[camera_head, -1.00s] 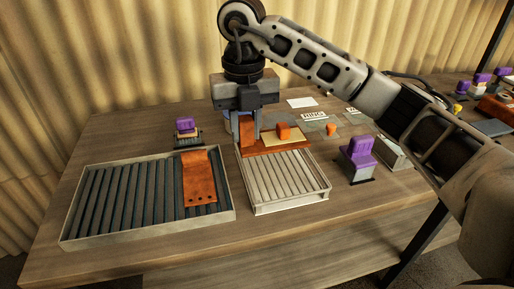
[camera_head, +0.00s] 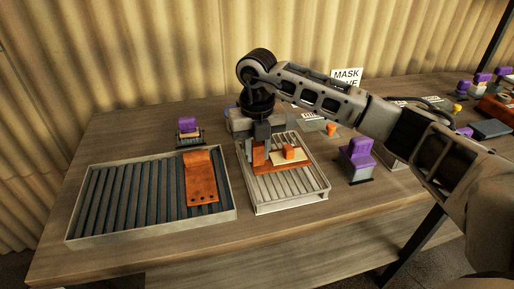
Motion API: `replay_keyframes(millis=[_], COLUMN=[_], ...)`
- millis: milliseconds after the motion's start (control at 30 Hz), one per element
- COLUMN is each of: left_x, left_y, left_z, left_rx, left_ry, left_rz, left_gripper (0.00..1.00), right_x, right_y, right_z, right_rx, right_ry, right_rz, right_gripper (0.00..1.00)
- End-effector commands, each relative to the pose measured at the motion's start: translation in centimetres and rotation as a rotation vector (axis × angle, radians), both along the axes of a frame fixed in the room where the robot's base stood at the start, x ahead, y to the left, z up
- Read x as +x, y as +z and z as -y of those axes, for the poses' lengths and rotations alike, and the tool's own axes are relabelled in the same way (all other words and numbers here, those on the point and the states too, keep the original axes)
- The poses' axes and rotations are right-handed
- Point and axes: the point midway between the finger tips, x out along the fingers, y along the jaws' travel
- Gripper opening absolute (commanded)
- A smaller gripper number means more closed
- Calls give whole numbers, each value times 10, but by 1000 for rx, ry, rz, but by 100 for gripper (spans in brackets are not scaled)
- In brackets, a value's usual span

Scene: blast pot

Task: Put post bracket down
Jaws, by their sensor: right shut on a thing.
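The post bracket (camera_head: 279,167) is an orange-brown L-shaped plate with an upright post, a pale patch and a small orange block on top. It is at the pale slatted tray (camera_head: 289,191), over its middle and back part. I cannot tell whether it touches the slats. My right gripper (camera_head: 262,155) comes from above and is shut on the bracket's upright post. Its fingers partly hide the post. My left gripper is not in view.
A larger grey tray (camera_head: 98,232) with dark slats stands at left, holding an orange bent plate (camera_head: 201,178). Purple-topped fixtures stand behind it (camera_head: 188,128) and right of the pale tray (camera_head: 357,158). A "MASK" sign (camera_head: 346,77) stands at the back. The table's front strip is clear.

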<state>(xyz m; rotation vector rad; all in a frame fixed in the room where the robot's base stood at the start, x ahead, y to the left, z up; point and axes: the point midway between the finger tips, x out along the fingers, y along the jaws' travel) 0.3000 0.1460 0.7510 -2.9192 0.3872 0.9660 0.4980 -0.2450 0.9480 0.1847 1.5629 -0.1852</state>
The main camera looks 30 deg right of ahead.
Motion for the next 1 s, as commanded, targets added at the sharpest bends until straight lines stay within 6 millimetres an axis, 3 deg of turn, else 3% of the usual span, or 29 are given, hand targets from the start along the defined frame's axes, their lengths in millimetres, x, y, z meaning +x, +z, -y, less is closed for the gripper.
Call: replay_keyframes(millis=[133, 167, 233, 633, 1000], left_x=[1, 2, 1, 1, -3], left_y=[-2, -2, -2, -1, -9], left_z=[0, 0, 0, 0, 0], left_rx=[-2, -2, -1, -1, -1], left_ry=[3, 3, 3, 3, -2], left_rz=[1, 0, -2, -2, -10], left_gripper=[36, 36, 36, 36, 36], right_x=[1, 0, 0, 1, 1], right_y=[-2, -3, -2, 7, 82], right_z=[0, 0, 0, 0, -1], right_rx=[1, 1, 0, 1, 2], right_ry=[0, 0, 0, 0, 1], right_rz=[3, 0, 0, 3, 6], right_gripper=[0, 31, 47, 47, 47])
